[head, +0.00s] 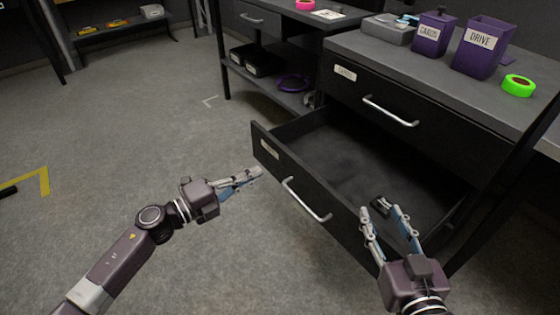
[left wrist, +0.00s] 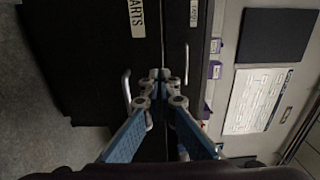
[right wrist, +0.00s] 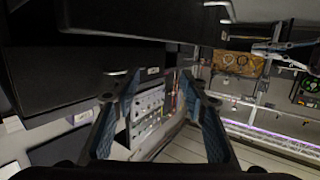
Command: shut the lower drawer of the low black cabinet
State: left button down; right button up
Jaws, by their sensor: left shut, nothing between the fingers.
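The low black cabinet (head: 440,110) stands at the right in the head view. Its lower drawer (head: 310,195) is pulled far out, with a silver bar handle (head: 306,200) on its front. The upper drawer (head: 400,105) is shut. My left gripper (head: 258,173) is shut and empty, near the left end of the lower drawer's front; touching or apart is unclear. In the left wrist view its fingertips (left wrist: 160,74) meet near a handle (left wrist: 126,88). My right gripper (head: 382,211) is open, by the drawer front's right end.
Two purple bins (head: 480,48), a green tape roll (head: 518,85) and a grey box (head: 388,28) stand on the cabinet top. A dark shelf unit (head: 270,85) is behind.

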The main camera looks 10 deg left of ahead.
aim_at(288, 156)
pick_arm(q)
jog(key=b+x, duration=0.1)
jog(key=x, duration=0.6)
jog(key=shift+w+d, duration=0.2)
jog(key=shift+w, duration=0.1)
pick_arm(e)
jog(key=r, duration=0.1)
jog(key=r+t, duration=0.2)
jog(key=r, duration=0.1)
jog(key=shift+w+a+r+y, duration=0.1)
jog(key=shift+w+a+y, duration=0.2)
jog(key=shift+a+y, duration=0.1)
pick_arm(q)
jog(key=shift+w+d, duration=0.35)
pick_arm(e)
jog(key=shift+r+t, duration=0.3)
jog(key=shift+r, duration=0.35)
